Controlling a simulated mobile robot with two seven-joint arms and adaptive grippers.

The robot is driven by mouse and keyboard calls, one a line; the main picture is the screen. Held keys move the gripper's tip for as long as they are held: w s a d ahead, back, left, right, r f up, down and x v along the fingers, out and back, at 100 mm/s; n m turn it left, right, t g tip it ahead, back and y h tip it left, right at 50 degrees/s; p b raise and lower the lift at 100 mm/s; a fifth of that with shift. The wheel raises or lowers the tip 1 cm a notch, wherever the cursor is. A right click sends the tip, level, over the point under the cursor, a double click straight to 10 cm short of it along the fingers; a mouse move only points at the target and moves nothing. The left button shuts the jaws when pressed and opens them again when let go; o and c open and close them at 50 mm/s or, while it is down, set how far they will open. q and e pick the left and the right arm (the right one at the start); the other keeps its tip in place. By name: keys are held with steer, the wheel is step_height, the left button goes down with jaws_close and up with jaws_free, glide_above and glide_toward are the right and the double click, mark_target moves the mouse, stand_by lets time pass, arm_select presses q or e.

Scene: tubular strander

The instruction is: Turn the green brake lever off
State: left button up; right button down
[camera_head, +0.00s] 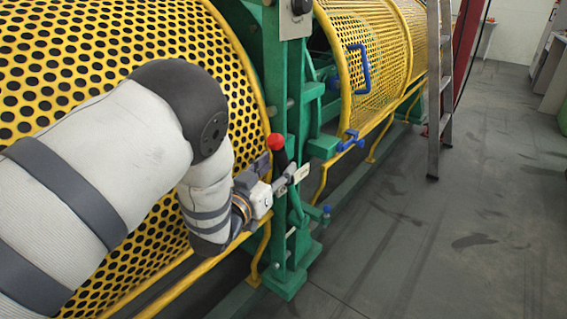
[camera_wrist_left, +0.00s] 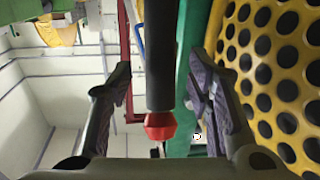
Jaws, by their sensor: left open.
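The brake lever shows in the head view as a red knob (camera_head: 276,141), a black grip (camera_head: 281,158) and a green shaft (camera_head: 297,202) on the green machine post. My left gripper (camera_head: 281,172) is open at the height of the black grip, and part of the lever is hidden behind it. In the left wrist view the black grip (camera_wrist_left: 160,60) lies between the spread fingers of the gripper (camera_wrist_left: 156,85), with a visible gap to each finger. The red knob (camera_wrist_left: 160,126) is at its end, close to the palm side. My right gripper is not in view.
A yellow perforated guard (camera_head: 60,40) fills the left side. The green post (camera_head: 288,90) stands behind the lever. A second yellow guard (camera_head: 375,45) with a blue handle (camera_head: 359,70) is beyond it. A ladder (camera_head: 435,90) leans farther back. The grey floor at right is clear.

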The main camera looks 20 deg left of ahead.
mark_target(279, 165)
arm_select(q)
steer(key=shift+w+d, duration=0.15)
steer(key=shift+w, duration=0.65)
steer(key=shift+w+d, duration=0.1)
steer(key=shift+w, duration=0.7)
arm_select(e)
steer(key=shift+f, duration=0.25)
arm_select(q)
steer(key=shift+c, duration=0.5)
